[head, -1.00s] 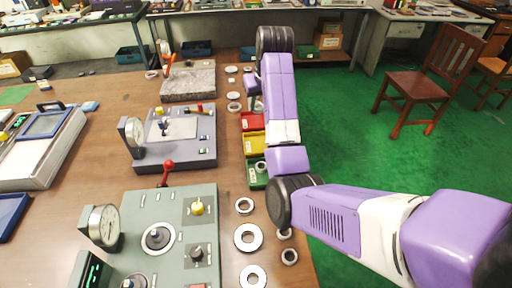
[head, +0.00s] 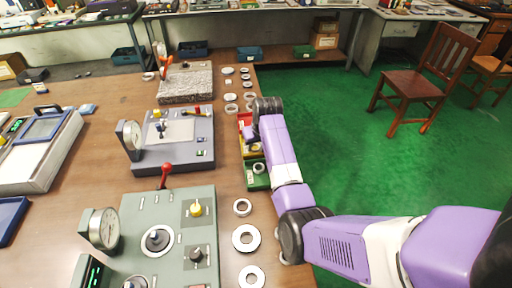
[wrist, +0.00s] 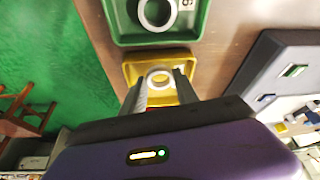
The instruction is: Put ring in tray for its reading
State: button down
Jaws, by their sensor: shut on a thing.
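My gripper (wrist: 160,88) is shut on a pale metal ring (wrist: 160,77) at its fingertips. In the wrist view the ring appears over the yellow tray (wrist: 190,60); I cannot tell whether it touches the tray floor. The green tray (wrist: 203,28) beside it has another ring (wrist: 157,12) lying in it. In the head view the red tray (head: 243,119), yellow tray (head: 245,151) and green tray (head: 256,184) stand in a row at the table's right edge. My wrist covers much of the red and yellow ones, and the held ring is hidden there.
Several loose rings (head: 246,238) lie on the table near me, and more (head: 230,97) at the far end. Left of the trays stand a grey gauge device (head: 180,155) and a green one with a red-knobbed lever (head: 166,170). Green floor lies to the right.

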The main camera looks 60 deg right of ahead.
jog(key=shift+f, duration=0.7)
jog(key=shift+f, duration=0.15)
jog(key=c, duration=0.9)
grip_release()
jog(key=shift+r, duration=0.45)
jog(key=v, duration=1.1)
jog(key=shift+s+a+r, duration=0.1)
jog(key=shift+a+r, duration=0.1)
jog(key=shift+d, duration=0.1)
